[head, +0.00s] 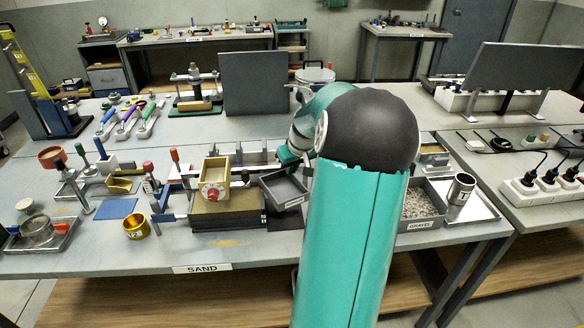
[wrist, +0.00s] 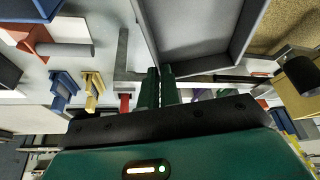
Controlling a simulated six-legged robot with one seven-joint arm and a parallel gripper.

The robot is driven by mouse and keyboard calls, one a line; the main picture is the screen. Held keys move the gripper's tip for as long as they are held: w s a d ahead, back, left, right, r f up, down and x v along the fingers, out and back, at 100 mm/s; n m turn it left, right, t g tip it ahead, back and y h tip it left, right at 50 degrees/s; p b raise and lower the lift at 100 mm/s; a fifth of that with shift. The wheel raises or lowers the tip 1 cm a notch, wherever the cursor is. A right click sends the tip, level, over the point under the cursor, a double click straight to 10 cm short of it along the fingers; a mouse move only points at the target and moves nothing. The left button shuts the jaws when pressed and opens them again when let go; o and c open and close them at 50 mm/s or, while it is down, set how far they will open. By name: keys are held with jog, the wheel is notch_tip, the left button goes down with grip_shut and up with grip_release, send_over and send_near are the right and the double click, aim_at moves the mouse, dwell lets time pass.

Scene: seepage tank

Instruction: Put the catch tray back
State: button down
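The catch tray (head: 283,187), a small open grey box with a white label on its front, is in the middle of the head view, right of the sand-coloured tank (head: 228,213). It looks tilted and seems raised above the bench, though its underside is hidden. My gripper (head: 290,158) is at its back edge, partly hidden by my own arm. In the wrist view the green fingers (wrist: 160,82) are close together on the tray's wall at a near corner, and the empty tray (wrist: 195,35) fills the top middle.
A wooden box with a red knob (head: 213,184) stands on the tank. A blue clamp, a brass cup (head: 136,226) and a blue mat (head: 116,208) lie to the left. A gravel tray (head: 422,222) and a metal cylinder (head: 461,188) stand to the right.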

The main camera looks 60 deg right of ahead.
jog(key=shift+f, duration=0.35)
jog(key=shift+f, duration=0.2)
jog(key=c, duration=1.6)
grip_release()
